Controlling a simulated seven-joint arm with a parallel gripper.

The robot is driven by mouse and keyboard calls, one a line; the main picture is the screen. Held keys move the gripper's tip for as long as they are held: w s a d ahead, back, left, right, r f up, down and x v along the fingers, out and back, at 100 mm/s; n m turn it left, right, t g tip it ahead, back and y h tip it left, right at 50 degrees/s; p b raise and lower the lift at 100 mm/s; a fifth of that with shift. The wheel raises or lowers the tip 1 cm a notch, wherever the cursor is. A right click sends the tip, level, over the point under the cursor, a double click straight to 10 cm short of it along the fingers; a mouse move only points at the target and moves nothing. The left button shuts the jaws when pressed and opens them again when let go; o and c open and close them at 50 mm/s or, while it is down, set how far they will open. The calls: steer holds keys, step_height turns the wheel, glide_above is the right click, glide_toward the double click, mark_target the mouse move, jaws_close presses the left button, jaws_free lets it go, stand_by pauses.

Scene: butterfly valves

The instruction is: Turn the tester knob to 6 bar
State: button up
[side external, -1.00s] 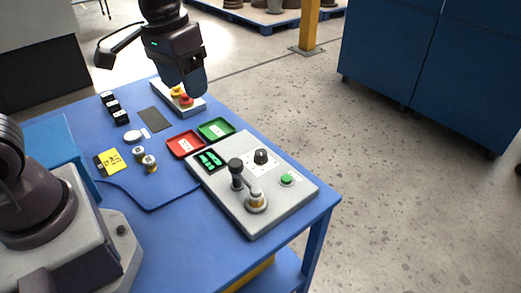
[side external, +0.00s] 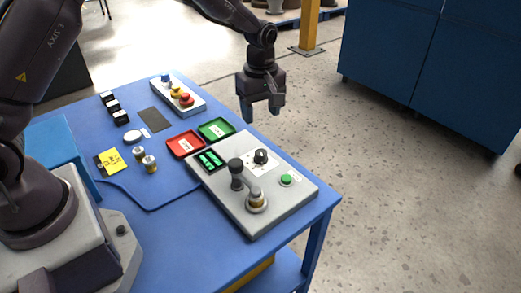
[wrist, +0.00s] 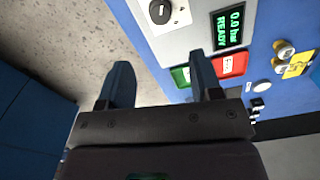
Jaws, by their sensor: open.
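The tester (side external: 222,192) is a light grey panel on the blue table. Its black knob (side external: 261,156) sits on a white dial plate near the panel's back edge. The knob also shows at the top of the wrist view (wrist: 159,11). The tester's display (wrist: 236,26) reads 0.0 bar READY in green. My gripper (side external: 262,114) is open and empty, pointing down, above and behind the knob and apart from it. In the wrist view the two fingers (wrist: 160,82) are spread with nothing between them.
A black lever (side external: 236,172), a valve on a seat (side external: 257,201) and a green button (side external: 287,180) stand on the panel. Red (side external: 184,146) and green (side external: 216,130) trays lie beside it. A button box (side external: 179,96) is at the back. Two valves (side external: 149,163) stand left.

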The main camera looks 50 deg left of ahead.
mark_target(260, 151)
step_height(260, 151, down, 12)
steer(key=shift+f, duration=0.1)
stand_by(0.4)
steer(key=c, duration=0.9)
